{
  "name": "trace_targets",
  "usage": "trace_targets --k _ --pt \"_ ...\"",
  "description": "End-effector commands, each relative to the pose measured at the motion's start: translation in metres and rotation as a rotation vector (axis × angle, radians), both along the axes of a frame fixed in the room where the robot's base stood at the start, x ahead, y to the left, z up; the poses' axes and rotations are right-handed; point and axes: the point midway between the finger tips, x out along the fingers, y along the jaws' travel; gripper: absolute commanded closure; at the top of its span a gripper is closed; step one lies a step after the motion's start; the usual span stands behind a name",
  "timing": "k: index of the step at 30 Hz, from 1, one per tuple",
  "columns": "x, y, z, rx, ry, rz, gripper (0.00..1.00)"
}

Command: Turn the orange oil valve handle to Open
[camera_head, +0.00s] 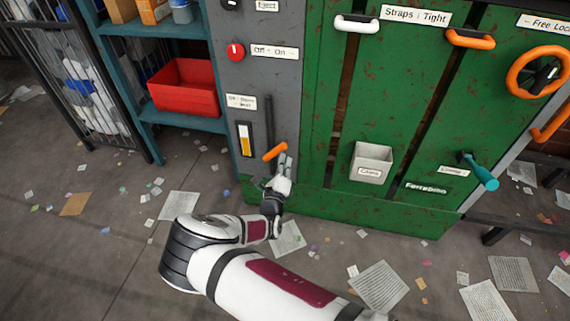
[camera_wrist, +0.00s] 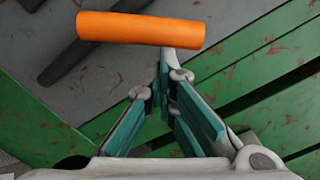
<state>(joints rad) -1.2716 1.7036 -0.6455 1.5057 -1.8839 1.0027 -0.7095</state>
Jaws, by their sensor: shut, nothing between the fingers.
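The orange oil valve handle (camera_head: 274,151) sits low on the grey panel, at the foot of a dark vertical pipe. It is tilted, its right end higher. In the wrist view the orange handle (camera_wrist: 140,29) lies across the top. My gripper (camera_head: 284,166) is just right of and below the handle's right end. In the wrist view my gripper (camera_wrist: 165,72) has its fingertips together and empty, close under the handle's right half. I cannot tell whether they touch it. A label (camera_head: 241,101) above is too blurred to read surely.
A gauge (camera_head: 245,139) with a yellow column is left of the pipe. The green machine (camera_head: 325,120) rises close on the right, with a grey bin (camera_head: 371,162) and a teal lever (camera_head: 480,172). A red crate (camera_head: 184,92) sits on the left shelf. Papers litter the floor.

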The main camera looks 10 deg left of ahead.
Motion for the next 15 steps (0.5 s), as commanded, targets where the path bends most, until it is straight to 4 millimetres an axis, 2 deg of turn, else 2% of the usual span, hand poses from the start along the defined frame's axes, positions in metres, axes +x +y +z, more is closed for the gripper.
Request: trace_targets --k 3,15 --pt "0.0 0.005 0.01 -0.11 0.0 0.003 1.0" --pt "0.001 0.019 0.028 -0.446 0.014 0.001 1.0"
